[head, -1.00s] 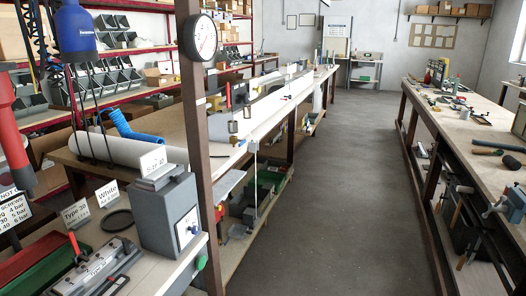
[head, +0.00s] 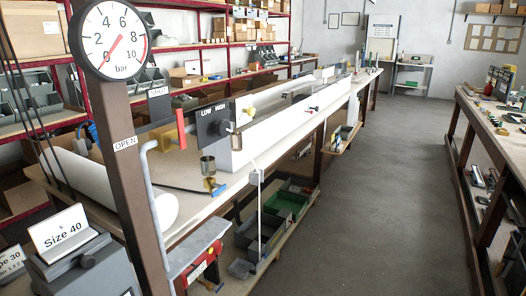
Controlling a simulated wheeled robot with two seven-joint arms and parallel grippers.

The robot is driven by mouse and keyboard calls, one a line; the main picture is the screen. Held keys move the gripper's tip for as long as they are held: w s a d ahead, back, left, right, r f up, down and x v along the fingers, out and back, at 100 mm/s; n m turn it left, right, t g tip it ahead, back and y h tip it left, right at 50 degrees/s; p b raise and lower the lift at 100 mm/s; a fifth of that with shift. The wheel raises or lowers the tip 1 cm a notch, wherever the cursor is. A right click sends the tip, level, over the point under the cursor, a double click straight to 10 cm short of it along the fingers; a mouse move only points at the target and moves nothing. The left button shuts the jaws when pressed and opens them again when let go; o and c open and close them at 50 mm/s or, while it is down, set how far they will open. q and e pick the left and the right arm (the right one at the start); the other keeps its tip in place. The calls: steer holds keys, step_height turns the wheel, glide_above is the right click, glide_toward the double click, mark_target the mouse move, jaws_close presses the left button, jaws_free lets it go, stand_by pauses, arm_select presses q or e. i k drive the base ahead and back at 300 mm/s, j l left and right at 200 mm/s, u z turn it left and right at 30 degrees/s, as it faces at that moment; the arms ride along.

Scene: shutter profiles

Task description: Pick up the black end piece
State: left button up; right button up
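I cannot pick out the black end piece with certainty in the head view. Dark bins (head: 258,233) and a green bin (head: 289,196) stand on the lower shelf under the long bench, but their contents are too small to tell. Neither of my grippers shows in the head view.
A brown post (head: 128,170) with a pressure gauge (head: 112,40) stands close at the left. A grey Size 40 box (head: 85,268) is below it. The long bench (head: 200,178) runs away behind. The grey aisle floor (head: 390,200) is clear, with another bench (head: 490,150) at right.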

mark_target(264, 239)
steer(key=i+l+u, duration=0.1)
steer(key=i+l, duration=0.25)
steer(key=i+l+u, duration=0.1)
steer(key=i+l, duration=0.3)
steer(key=i+l+u, duration=0.1)
steer(key=i+l, duration=0.3)
steer(key=i+l+u, duration=0.15)
steer(key=i+l, duration=0.2)
steer(key=i+l+u, duration=0.1)
steer(key=i+l, duration=0.25)
steer(key=l, duration=0.25)
steer(key=i+l+u, duration=0.1)
steer(key=i+l, duration=0.2)
steer(key=l, duration=0.2)
steer(key=i+l+u, duration=0.25)
steer(key=i+l, duration=0.5)
steer(key=l, duration=0.15)
